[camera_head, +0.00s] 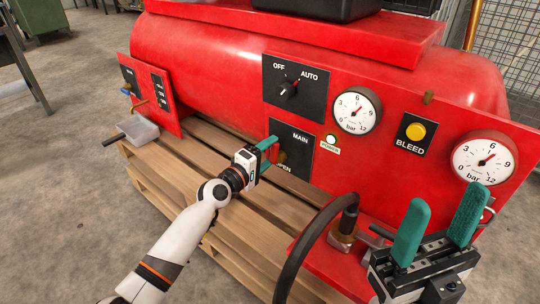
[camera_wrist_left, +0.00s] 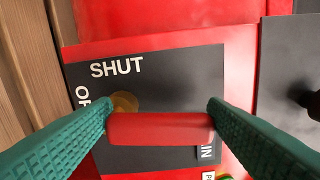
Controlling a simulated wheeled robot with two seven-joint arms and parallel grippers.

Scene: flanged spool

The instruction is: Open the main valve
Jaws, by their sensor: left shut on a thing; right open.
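The main valve's dark panel (camera_head: 302,140) is on the front of the red tank unit, marked MAIN at the top and OPEN at the bottom. The left wrist view shows SHUT on the panel (camera_wrist_left: 190,70) too. My left gripper (camera_head: 271,155) is in front of the panel, shut on the red valve handle (camera_wrist_left: 160,128). The handle spans between its teal fingers. A brass spindle (camera_wrist_left: 124,101) shows behind the handle's left end in the wrist view; the fingers partly hide the lettering. My right gripper (camera_head: 440,214) is open and empty at the lower right.
Near the valve are an OFF/AUTO switch (camera_head: 288,89), two gauges (camera_head: 357,110) (camera_head: 483,158) and a yellow BLEED button (camera_head: 416,131). A dark hose (camera_head: 309,230) rises between my arms. The wooden pallet (camera_head: 170,165) lies below.

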